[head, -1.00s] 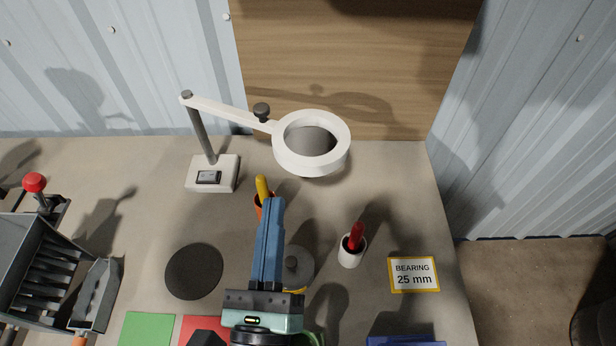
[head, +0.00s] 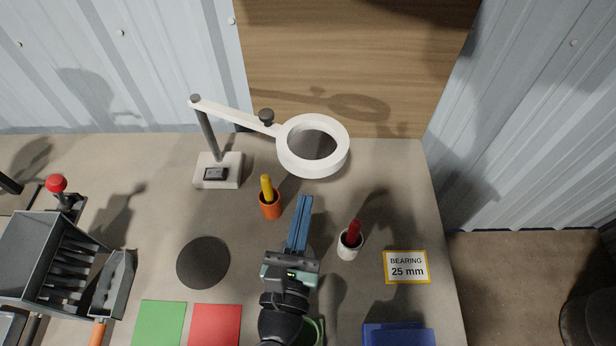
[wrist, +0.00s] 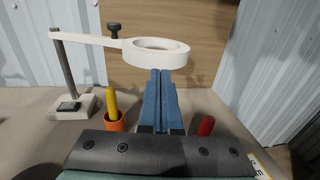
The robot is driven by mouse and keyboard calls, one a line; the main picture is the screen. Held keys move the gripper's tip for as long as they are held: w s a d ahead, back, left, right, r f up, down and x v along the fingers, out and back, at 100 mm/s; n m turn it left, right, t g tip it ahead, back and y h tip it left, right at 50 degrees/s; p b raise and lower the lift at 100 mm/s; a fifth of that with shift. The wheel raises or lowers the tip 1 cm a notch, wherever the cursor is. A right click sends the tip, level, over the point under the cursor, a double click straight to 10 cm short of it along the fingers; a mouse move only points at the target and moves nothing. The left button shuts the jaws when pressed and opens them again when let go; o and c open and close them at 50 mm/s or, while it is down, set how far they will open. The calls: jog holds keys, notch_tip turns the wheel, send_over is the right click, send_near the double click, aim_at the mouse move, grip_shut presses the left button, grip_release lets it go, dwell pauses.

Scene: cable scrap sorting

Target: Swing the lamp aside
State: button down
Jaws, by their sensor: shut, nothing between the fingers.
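The lamp is a white ring head (head: 313,146) on a white arm (head: 238,116), held by a grey post on a pale base (head: 218,171) at the back of the bench. A dark knob (head: 266,117) stands on the arm beside the ring. My gripper (head: 305,201) has blue fingers, shut and empty, pointing toward the back of the bench, in front of the ring. In the wrist view the fingertips (wrist: 160,72) overlap the lower edge of the lamp ring (wrist: 157,52); I cannot tell whether they touch it.
An orange cup (head: 270,206) with a yellow-handled tool stands left of my fingers. A white cup (head: 349,245) with a red-handled tool stands to their right. A dark round mat (head: 203,262) lies at left; a bearing sign (head: 406,267) lies at right.

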aim_at(311, 174)
jog(key=shift+w+d+p, duration=0.2)
jog(key=shift+w+p, duration=0.05)
jog(key=shift+w, duration=0.85)
jog(key=shift+w+d+p, duration=0.15)
jog(key=shift+w+p, duration=0.1)
jog(key=shift+w, duration=0.85)
